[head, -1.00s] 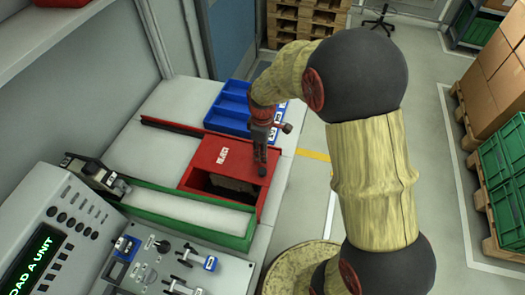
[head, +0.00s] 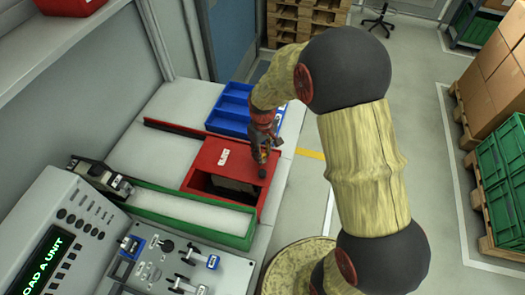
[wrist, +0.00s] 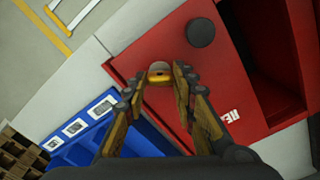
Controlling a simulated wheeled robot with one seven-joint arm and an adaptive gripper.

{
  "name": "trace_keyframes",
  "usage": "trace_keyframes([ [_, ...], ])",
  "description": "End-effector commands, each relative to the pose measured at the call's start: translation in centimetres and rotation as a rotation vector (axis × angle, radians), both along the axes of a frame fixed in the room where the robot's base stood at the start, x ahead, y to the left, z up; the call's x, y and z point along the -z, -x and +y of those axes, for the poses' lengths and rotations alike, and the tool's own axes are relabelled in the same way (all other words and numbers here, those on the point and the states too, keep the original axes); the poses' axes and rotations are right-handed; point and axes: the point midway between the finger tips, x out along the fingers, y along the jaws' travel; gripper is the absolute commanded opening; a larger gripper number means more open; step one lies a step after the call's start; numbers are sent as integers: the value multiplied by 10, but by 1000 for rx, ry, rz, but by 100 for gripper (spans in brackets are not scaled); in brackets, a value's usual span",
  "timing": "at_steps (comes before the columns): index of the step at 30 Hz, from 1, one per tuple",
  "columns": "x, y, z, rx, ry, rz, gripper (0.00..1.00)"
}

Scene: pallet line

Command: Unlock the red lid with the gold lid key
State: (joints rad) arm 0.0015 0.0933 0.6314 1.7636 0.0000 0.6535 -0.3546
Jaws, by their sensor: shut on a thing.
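The red lid (head: 222,158) covers part of the red reject box and bears a white label. In the wrist view the lid (wrist: 150,48) fills the upper middle, with a round dark knob (wrist: 201,32) on it. The knob also shows in the head view (head: 262,173). My gripper (wrist: 161,78) points down over the lid, its fingers shut on the gold lid key (wrist: 158,70), which sits between the fingertips, apart from the knob. Whether the key's lower end is in a lock is hidden.
A blue compartment tray (head: 232,108) stands behind the red box. A green-sided channel (head: 180,216) runs in front, beside a control panel (head: 165,262). The box has a dark opening (wrist: 258,45) next to the lid. The pale worktop (head: 150,155) is clear at left.

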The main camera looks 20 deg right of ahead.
Motion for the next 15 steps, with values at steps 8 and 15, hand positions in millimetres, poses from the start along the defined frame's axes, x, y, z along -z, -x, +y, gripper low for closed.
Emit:
trace_keyframes([
  [8,-2,0,0,260,0,0,2],
  [15,-1,0,0,487,0,1,2],
])
